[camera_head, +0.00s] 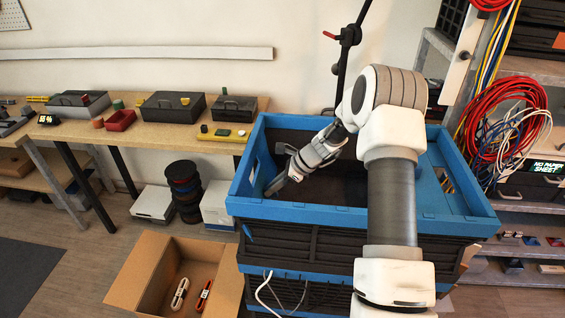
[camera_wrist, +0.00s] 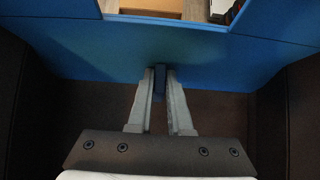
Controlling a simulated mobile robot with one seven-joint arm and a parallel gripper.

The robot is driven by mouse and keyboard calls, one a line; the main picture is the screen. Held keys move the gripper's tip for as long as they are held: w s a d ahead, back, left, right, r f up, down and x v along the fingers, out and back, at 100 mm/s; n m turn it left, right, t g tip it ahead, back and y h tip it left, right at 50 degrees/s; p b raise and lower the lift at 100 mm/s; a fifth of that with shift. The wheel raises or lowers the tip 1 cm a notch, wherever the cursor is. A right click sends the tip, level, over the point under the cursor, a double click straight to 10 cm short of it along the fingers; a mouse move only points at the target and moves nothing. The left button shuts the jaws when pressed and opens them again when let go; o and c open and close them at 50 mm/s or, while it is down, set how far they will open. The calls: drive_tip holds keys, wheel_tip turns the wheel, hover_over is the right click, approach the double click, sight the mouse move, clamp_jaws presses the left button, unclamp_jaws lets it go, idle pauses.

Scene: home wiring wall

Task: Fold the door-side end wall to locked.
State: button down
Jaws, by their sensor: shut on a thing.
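A blue and black folding crate (camera_head: 345,210) stands on top of another similar crate. Its left end wall (camera_head: 247,165) has a handle opening and looks upright, and its right end wall also stands. Which end is door-side I cannot tell. My gripper (camera_head: 272,188) reaches down inside the crate against the left end wall. In the wrist view the blue wall (camera_wrist: 90,48) crosses the picture, with an opening at its top. There my gripper (camera_wrist: 160,76) is shut on a small dark-blue tab (camera_wrist: 160,84) at the wall's inner face. Whether the wall is locked is not visible.
An open cardboard box (camera_head: 150,270) with small items sits on the floor at lower left. A workbench (camera_head: 150,130) with tool cases stands behind it. Shelves with coiled red cables (camera_head: 490,115) are close on the right. My arm hides part of the crate.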

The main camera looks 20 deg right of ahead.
drive_tip(key=shift+w+a+f, duration=0.15)
drive_tip(key=shift+w+a, duration=0.1)
drive_tip(key=shift+a, duration=0.45)
drive_tip(key=shift+w+a+f, duration=0.1)
drive_tip(key=shift+w+a, duration=0.05)
drive_tip(key=shift+a, duration=0.15)
drive_tip(key=c, duration=1.3)
unclamp_jaws()
drive_tip(key=shift+w+a, duration=0.1)
drive_tip(key=o, duration=0.5)
drive_tip(key=shift+o, duration=0.2)
